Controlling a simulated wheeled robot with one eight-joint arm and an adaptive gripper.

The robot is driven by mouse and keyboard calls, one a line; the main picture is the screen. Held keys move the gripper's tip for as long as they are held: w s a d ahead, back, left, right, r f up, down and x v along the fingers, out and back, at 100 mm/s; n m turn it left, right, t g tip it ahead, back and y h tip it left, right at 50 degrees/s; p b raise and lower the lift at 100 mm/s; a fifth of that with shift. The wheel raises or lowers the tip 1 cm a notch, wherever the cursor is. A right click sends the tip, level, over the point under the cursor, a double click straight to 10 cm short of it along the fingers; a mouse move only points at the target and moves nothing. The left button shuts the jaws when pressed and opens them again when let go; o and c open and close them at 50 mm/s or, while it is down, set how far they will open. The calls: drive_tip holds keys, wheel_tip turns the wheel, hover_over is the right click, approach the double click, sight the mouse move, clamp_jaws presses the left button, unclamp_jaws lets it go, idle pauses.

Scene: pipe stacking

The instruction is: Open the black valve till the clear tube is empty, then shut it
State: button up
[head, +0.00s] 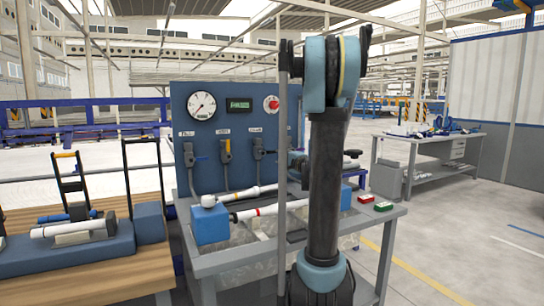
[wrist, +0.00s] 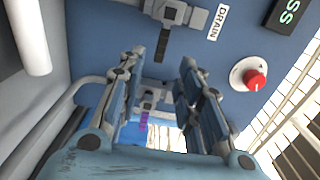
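In the wrist view, a grey valve with a black handle (wrist: 162,45) sits on the blue panel beside a DRAIN label. My gripper (wrist: 161,58) is open and empty, its two fingers spread on either side of the handle in the picture. I cannot tell whether they touch it. In the head view, the right-hand panel valve (head: 258,148) has a dark handle pointing right. I cannot clearly make out the clear tube. A small purple patch (wrist: 143,121) shows between the finger bases in the wrist view.
Pipes lie on the bench (head: 230,257) below. A wooden table (head: 100,270) with clamps stands left. A red block (head: 366,198) and green block (head: 383,206) lie right.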

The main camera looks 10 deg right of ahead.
sight(273, 152)
drive_tip(key=x, duration=1.1)
clamp_jaws()
